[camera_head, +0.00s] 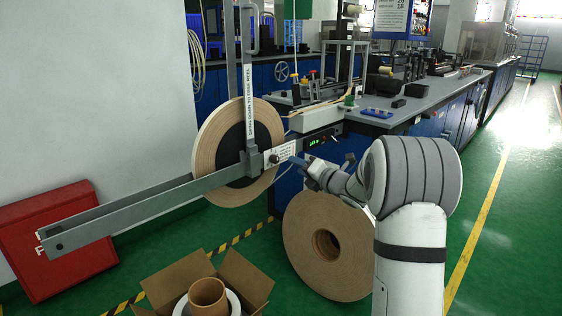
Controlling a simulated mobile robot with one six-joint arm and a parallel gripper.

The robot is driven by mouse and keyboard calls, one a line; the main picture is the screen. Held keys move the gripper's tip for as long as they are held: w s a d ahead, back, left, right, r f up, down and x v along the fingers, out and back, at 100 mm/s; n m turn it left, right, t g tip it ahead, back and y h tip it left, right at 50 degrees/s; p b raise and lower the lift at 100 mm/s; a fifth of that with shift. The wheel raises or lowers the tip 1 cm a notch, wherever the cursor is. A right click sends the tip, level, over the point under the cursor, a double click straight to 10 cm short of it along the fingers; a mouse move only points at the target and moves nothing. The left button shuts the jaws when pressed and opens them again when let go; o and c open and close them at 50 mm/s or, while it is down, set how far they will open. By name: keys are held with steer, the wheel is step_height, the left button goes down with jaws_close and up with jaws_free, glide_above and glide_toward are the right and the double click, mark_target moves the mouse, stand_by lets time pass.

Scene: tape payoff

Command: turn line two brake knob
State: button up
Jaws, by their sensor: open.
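A tape payoff carries a large pale roll (208,139) on a dark round hub, with a grey bracket in front of it. A small light control plate (284,151) with a small dark round knob (273,158) sits on the bracket, right of the hub. I cannot read a line number beside this knob. My gripper (298,164) is just right of the plate, pointing left toward it. It is open, with nothing seen between its fingers. The fingertips are small here, and I cannot tell whether they touch the plate.
A long grey swing arm (140,212) reaches to the lower left. A large tan roll (308,262) stands below my wrist. An open carton (256,278) with a cardboard core is on the floor. A red box (60,245) stands left. Green floor (500,250) is clear at right.

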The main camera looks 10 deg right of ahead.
mark_target(277, 160)
steer(key=w+a+n, duration=0.1)
steer(key=w, duration=0.1)
steer(key=w+a+n+y+b, duration=0.1)
steer(key=w+a, duration=0.1)
steer(key=w+a+n+y, duration=0.1)
steer(key=w+a, duration=0.1)
steer(key=shift+w+a+f+g, duration=0.15)
steer(key=shift+a+f+g, duration=0.1)
steer(key=shift+g, duration=0.15)
steer(key=shift+d, duration=0.1)
steer(key=c, duration=0.9)
steer(key=shift+d, duration=0.25)
steer(key=shift+c, duration=0.5)
steer(key=shift+a, duration=0.2)
